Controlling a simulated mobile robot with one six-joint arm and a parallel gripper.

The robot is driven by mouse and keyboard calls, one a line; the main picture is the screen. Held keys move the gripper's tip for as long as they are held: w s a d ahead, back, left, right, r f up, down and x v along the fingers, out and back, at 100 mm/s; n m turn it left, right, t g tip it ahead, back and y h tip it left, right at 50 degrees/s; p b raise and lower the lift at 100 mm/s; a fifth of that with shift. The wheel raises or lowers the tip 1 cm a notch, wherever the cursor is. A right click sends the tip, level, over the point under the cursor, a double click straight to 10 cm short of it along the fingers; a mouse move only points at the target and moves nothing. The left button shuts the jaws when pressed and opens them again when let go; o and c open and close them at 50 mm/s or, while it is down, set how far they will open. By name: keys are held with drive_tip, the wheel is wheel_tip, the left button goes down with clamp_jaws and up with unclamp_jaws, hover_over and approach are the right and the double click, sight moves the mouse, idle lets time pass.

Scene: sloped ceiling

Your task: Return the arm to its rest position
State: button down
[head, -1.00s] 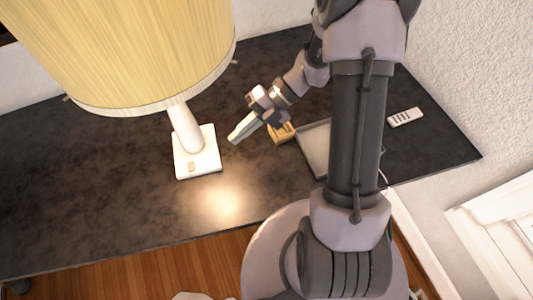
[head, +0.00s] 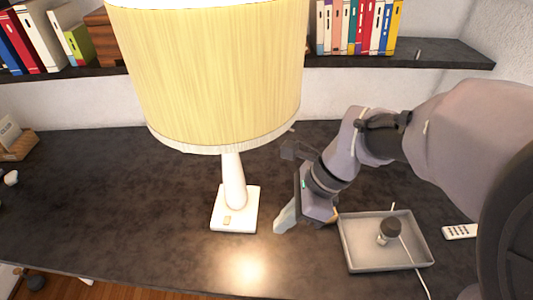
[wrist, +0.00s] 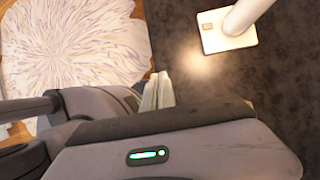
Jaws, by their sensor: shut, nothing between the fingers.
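My gripper (head: 285,217) is shut and empty, above the dark desk to the right of the lamp's white base. In the wrist view its pale fingers (wrist: 156,90) sit close together, partly hidden by my own arm link. The arm comes in from the right side of the head view, bent over the desk.
A lamp (head: 215,75) with a large yellow shade stands close to the left of my gripper. A grey tray (head: 362,258) with a small dark-topped item (head: 389,230) lies right of it. A remote (head: 460,231) is farther right. A bookshelf (head: 440,55) runs behind.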

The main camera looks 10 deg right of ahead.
drive_tip(key=shift+w, duration=0.1)
drive_tip(key=s+r+n+t+h+b, duration=0.3)
drive_tip(key=s+r+n+t, duration=0.1)
drive_tip(key=n, duration=1.2)
drive_tip(key=shift+s+d+r+t, duration=0.15)
drive_tip(key=shift+s+d+t, duration=0.15)
drive_tip(key=shift+s+t, duration=0.65)
drive_tip(key=shift+s+g, duration=0.25)
